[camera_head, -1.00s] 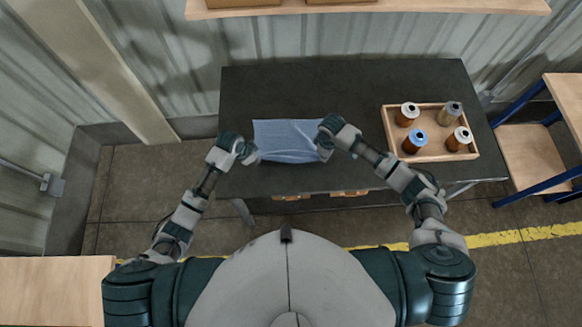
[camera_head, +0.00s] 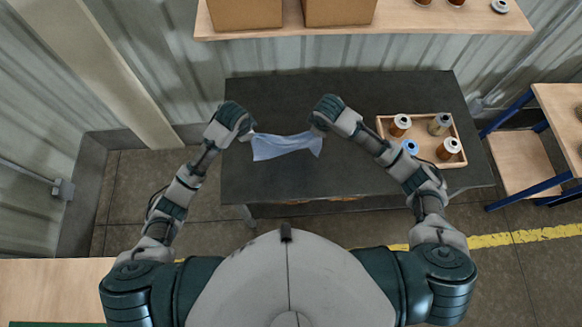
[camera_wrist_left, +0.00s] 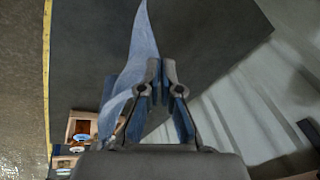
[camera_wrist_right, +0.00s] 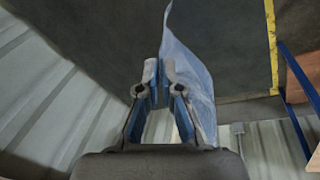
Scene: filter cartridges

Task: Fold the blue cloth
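The blue cloth (camera_head: 286,147) hangs stretched between my two grippers over the dark table, its upper edge sagging slightly. My left gripper (camera_head: 250,133) is at the cloth's left corner; in the left wrist view its fingers (camera_wrist_left: 158,75) are closed together with the cloth (camera_wrist_left: 138,60) running from them. My right gripper (camera_head: 317,129) is at the cloth's right corner; in the right wrist view its fingers (camera_wrist_right: 163,75) are closed together with the cloth (camera_wrist_right: 190,75) beside and beyond them. The exact pinched corners are mostly hidden by the fingers.
The dark table (camera_head: 270,100) is clear around the cloth. A wooden tray (camera_head: 462,160) with several filter cartridges, such as an orange one (camera_head: 448,149), stands on its right side. A shelf (camera_head: 420,20) with cardboard boxes (camera_head: 245,13) is above the back.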

